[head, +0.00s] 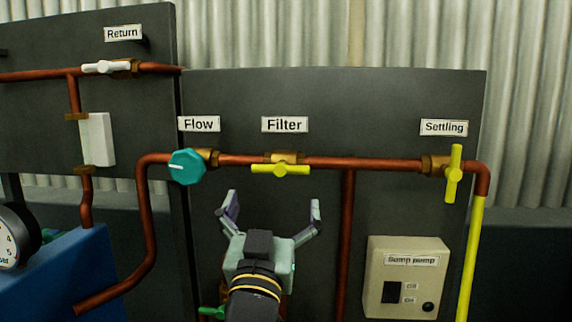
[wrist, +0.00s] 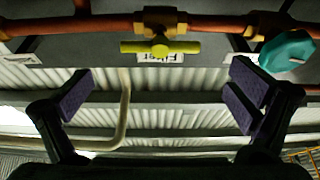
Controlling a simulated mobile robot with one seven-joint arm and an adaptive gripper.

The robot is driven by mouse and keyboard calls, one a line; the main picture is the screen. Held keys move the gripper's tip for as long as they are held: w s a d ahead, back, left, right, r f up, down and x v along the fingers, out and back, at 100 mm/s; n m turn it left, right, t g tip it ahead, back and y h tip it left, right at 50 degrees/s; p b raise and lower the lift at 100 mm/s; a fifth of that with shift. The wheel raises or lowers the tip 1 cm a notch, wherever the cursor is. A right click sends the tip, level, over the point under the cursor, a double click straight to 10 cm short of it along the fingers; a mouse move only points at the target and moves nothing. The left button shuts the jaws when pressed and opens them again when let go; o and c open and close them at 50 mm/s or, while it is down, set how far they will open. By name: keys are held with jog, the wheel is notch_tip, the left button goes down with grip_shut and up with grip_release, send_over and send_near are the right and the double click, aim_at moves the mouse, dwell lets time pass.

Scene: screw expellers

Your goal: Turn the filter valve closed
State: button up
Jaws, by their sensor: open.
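The filter valve has a yellow T-shaped handle (head: 281,170) on a brass body, below the "Filter" label (head: 285,124). The handle lies crosswise, in line with the horizontal copper pipe (head: 360,164). My gripper (head: 272,203) is open and empty, below the handle, with one finger to each side. In the wrist view the yellow handle (wrist: 160,47) lies ahead of my open gripper (wrist: 160,88), centred between the fingers and apart from them. The label there appears upside down, partly hidden by the handle.
A teal flow knob (head: 187,167) is left of the filter valve. The yellow settling handle (head: 453,173) stands upright at the right. A sump pump box (head: 407,277) is lower right. A vertical pipe (head: 347,240) runs down right of my gripper. A white return handle (head: 106,67) is upper left.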

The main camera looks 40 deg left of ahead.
aim_at(280, 171)
jog(key=p+x, duration=0.4)
jog(key=x, duration=0.4)
jog(key=shift+w+a+r, duration=0.2)
jog(key=shift+w+r, duration=0.05)
jog(key=shift+r, duration=0.05)
jog(key=shift+w+a+r, duration=0.1)
jog(key=shift+w+a, duration=0.2)
jog(key=shift+w, duration=0.2)
jog(key=shift+c, duration=0.4)
jog(key=c, duration=0.8)
